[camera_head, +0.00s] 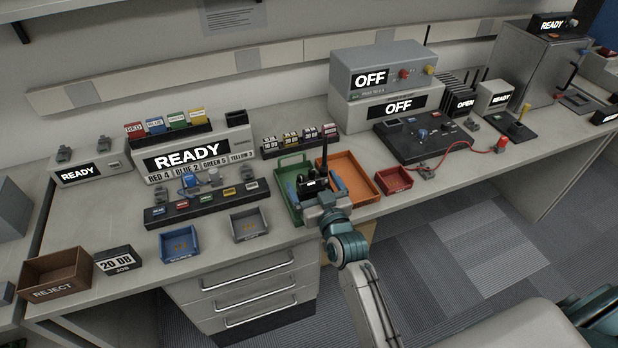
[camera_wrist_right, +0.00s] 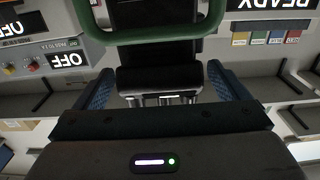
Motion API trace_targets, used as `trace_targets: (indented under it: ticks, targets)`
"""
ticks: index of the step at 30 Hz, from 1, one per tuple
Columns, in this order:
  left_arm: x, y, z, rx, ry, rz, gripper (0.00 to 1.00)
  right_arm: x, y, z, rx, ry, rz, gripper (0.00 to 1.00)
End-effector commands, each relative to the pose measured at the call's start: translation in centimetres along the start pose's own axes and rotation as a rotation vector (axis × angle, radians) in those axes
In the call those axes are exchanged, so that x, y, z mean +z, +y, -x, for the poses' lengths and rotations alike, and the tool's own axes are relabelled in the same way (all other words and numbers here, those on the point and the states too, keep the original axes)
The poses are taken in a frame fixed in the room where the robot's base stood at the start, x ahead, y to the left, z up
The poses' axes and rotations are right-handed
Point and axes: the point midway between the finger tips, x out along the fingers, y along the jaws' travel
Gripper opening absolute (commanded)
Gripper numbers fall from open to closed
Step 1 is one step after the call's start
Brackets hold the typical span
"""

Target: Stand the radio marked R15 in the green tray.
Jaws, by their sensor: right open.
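A black radio (camera_head: 312,186) with an upright antenna stands in the green tray (camera_head: 291,170) on the bench. No R15 mark is legible on it. My right gripper (camera_head: 319,184) is over the tray's front part, with its blue fingers on either side of the radio. In the right wrist view the black radio (camera_wrist_right: 158,77) lies between the open, spread fingers (camera_wrist_right: 162,90), and visible gaps separate it from them. The green tray's rim (camera_wrist_right: 150,35) crosses that view in front of the radio. My left gripper is not in view.
An orange tray (camera_head: 362,163) adjoins the green tray on the right, with a small red bin (camera_head: 393,180) beyond. A grey bin (camera_head: 249,224), a blue bin (camera_head: 180,243) and a brown REJECT box (camera_head: 57,275) stand to the left. A black dock panel (camera_head: 420,138) is behind right.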

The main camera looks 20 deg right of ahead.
Motion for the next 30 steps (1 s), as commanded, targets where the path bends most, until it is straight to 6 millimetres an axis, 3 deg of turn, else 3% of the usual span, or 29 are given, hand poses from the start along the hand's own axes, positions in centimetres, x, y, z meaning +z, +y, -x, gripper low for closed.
trace_targets:
  ticks: [6, 12, 26, 29, 30]
  targets:
    - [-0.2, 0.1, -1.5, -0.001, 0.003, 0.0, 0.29, 0.4, 0.0, 4.8, 0.0, -0.002, 0.0, 0.94]
    - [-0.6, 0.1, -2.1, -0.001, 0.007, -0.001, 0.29, 0.2, 0.0, 7.5, 0.0, -0.002, 0.0, 0.94]
    - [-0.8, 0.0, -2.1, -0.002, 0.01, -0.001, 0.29, 0.2, 0.0, 8.2, -0.002, -0.006, 0.001, 0.94]
    - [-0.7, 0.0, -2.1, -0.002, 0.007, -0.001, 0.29, 2.4, -0.1, 8.5, -0.019, -0.072, 0.007, 0.94]
    - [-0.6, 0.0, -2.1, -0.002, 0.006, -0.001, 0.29, 4.4, -0.1, 8.8, -0.031, -0.13, 0.011, 0.94]
